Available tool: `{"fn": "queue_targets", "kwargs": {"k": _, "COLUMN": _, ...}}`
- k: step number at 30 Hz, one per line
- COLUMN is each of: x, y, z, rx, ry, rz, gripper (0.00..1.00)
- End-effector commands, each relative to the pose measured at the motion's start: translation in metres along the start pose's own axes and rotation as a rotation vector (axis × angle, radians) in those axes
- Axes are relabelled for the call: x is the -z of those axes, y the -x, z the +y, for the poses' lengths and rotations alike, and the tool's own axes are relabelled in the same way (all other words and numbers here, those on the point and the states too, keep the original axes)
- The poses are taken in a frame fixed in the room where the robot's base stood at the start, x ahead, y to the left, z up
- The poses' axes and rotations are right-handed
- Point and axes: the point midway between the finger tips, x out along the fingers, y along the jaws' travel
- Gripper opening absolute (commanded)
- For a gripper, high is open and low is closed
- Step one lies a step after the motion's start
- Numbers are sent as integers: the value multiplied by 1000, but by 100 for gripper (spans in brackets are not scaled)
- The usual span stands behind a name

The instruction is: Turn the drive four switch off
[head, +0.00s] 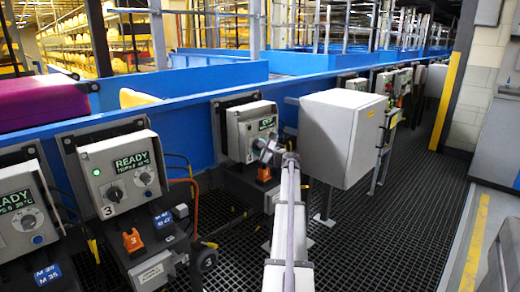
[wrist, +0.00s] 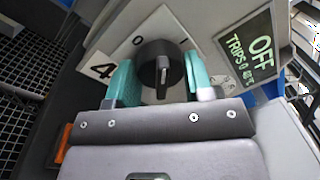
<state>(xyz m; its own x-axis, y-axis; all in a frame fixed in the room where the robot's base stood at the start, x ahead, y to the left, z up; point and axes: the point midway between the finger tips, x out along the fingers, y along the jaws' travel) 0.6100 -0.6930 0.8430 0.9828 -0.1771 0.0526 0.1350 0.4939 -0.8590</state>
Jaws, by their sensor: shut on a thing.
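The drive four switch is a round black knob (wrist: 158,62) with a raised grip bar, on a plate marked 0 and I. A white label (wrist: 101,67) beside it reads 4. The display (wrist: 255,47) on the same box reads OFF and TRIPS 0. My gripper (wrist: 162,82) has its teal pads on both sides of the knob and is shut on it. In the head view my gripper (head: 268,151) is at the front of the drive four box (head: 240,132) and hides the knob. I cannot tell exactly which mark the grip bar points at.
The drive three box (head: 97,162) to the left shows READY and a green lamp. A large grey cabinet (head: 335,138) stands close on the right. An orange connector (head: 264,174) sits below the drive four box. The grating floor (head: 390,225) at right is clear.

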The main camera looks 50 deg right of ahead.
Motion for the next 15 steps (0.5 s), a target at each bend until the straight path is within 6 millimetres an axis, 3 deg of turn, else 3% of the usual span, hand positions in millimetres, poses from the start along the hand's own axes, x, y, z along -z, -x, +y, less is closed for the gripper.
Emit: {"fn": "queue_targets", "kwargs": {"k": 15, "x": 1, "y": 0, "z": -1, "rx": 8, "ry": 476, "rz": -33, "gripper": 24}}
